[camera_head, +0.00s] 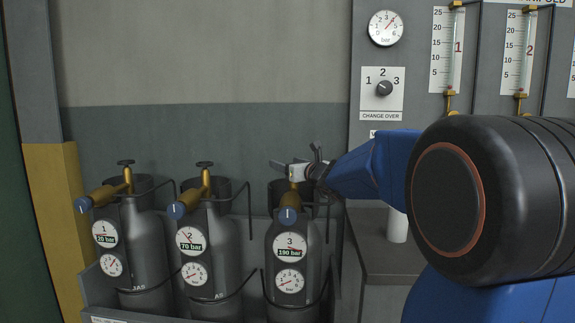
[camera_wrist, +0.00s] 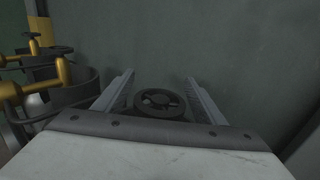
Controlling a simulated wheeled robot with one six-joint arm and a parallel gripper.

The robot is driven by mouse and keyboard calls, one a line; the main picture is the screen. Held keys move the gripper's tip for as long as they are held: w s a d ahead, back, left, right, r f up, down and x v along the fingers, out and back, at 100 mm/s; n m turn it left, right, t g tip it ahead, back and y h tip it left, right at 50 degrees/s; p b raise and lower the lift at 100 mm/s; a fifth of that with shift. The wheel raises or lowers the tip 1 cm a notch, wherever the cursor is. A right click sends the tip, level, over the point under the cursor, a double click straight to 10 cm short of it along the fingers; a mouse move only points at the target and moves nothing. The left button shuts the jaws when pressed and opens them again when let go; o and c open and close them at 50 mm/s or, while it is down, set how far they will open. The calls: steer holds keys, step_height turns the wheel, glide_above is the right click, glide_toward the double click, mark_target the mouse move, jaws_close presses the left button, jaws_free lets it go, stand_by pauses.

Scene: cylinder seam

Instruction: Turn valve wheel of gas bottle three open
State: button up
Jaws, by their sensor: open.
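Gas bottle three (camera_head: 291,250) is the right-hand of the three grey bottles in the head view, with a gauge marked 3 reading 190 bar and a blue knob (camera_head: 289,215) at its front. In the head view my gripper (camera_head: 280,166) is at the top of this bottle and hides its valve wheel. In the wrist view the dark round valve wheel (camera_wrist: 159,103) lies between the two fingers of my open gripper (camera_wrist: 158,88). Gaps show between the wheel and both fingers, so I see no contact.
Bottle one (camera_head: 143,245) and bottle two (camera_head: 208,245) stand to the left in the same rack, with dark rails around them. A panel with a change-over knob (camera_head: 384,88) and flow tubes is at the right. A white cylinder (camera_head: 397,226) stands on a grey surface below it.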

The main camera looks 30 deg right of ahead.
mark_target(282, 184)
steer(key=shift+c, duration=0.5)
steer(key=c, duration=1)
steer(key=shift+o, duration=0.2)
steer(key=shift+n+y, duration=0.3)
steer(key=shift+y, duration=0.2)
steer(key=shift+a+n+y, duration=0.25)
steer(key=shift+n+y, duration=0.55)
steer(key=shift+y, duration=0.4)
steer(key=n+g+y, duration=0.1)
steer(key=n+y, duration=0.1)
steer(key=y, duration=0.1)
steer(key=a+n+g+y, duration=0.1)
steer(key=y, duration=0.1)
steer(key=shift+s+n+g, duration=0.25)
steer(key=shift+n+g, duration=0.05)
steer(key=shift+s+a+n+g+y, duration=0.2)
steer(key=shift+a+n+g+y, duration=0.05)
steer(key=shift+n+g+y, duration=0.7)
steer(key=shift+s+a+n+g+y, duration=0.25)
steer(key=shift+n+g+y, duration=0.55)
steer(key=shift+y, duration=0.25)
steer(key=shift+s+a+n+g+y, duration=0.15)
steer(key=shift+a+n+g+y, duration=0.1)
steer(key=shift+n+g+y, duration=0.65)
